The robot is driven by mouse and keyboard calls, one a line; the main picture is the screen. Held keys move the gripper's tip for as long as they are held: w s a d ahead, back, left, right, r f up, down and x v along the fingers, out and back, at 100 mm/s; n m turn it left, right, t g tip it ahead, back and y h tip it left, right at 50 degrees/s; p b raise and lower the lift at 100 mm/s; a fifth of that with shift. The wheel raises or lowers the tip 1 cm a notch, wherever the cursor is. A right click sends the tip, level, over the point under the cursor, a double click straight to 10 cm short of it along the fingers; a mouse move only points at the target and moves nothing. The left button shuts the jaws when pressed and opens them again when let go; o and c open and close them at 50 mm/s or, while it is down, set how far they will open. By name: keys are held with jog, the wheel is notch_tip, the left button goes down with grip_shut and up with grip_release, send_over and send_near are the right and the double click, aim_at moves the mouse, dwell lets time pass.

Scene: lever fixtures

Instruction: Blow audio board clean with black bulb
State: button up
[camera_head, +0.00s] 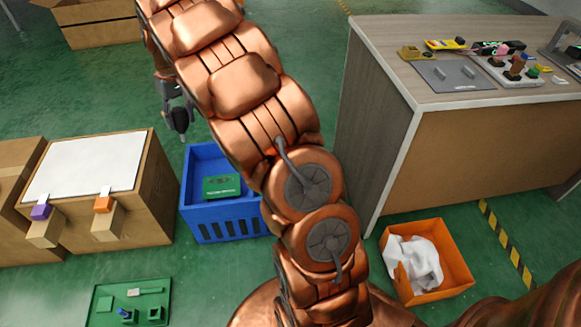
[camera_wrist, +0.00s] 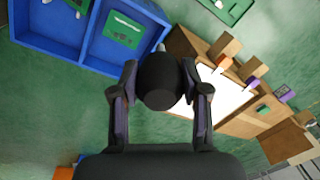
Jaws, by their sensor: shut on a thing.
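My gripper (camera_wrist: 160,92) is shut on the black bulb (camera_wrist: 160,80), a round dark ball with a pale nozzle tip pointing away from the wrist. In the head view the gripper (camera_head: 178,108) hangs left of my arm, with the dark bulb between its fingers, above the floor behind the blue crate. A green board (camera_head: 222,186) with lettering too small to read lies in the blue crate (camera_head: 212,229); it also shows in the wrist view (camera_wrist: 123,30), up and left of the bulb. I cannot tell whether it is the audio board. The bulb is apart from it.
A cardboard box with a white top (camera_head: 88,165) and coloured clips stands left of the crate. A green tray (camera_head: 100,315) with small parts lies in front. A workbench (camera_head: 375,60) with several items stands right, an orange bin (camera_head: 455,262) with white cloth below it.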

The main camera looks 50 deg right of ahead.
jog(key=s+d+f+m+t+y+b, duration=0.1)
jog(key=s+d+f+b, duration=0.1)
jog(key=d+f+b, duration=0.5)
jog(key=s+d+f+m+y+b, duration=0.1)
jog(key=s+d+f+b, duration=0.1)
jog(key=d+f, duration=0.9)
jog(key=s+d+f+b, duration=0.2)
jog(key=d+f+b, duration=0.1)
jog(key=f, duration=0.3)
jog(key=s+d+f+t+b, duration=0.1)
jog(key=s+d+f+b, duration=0.2)
jog(key=f, duration=0.3)
jog(key=s+d+f+m+t+b, duration=0.1)
jog(key=s+d+f+b, duration=0.1)
jog(key=d+f, duration=0.3)
jog(key=shift+s+f+y+b, duration=0.3)
jog(key=shift+f+y+b, duration=0.15)
jog(key=shift+f, duration=0.15)
jog(key=shift+o, duration=0.9)
jog(key=shift+c, duration=0.3)
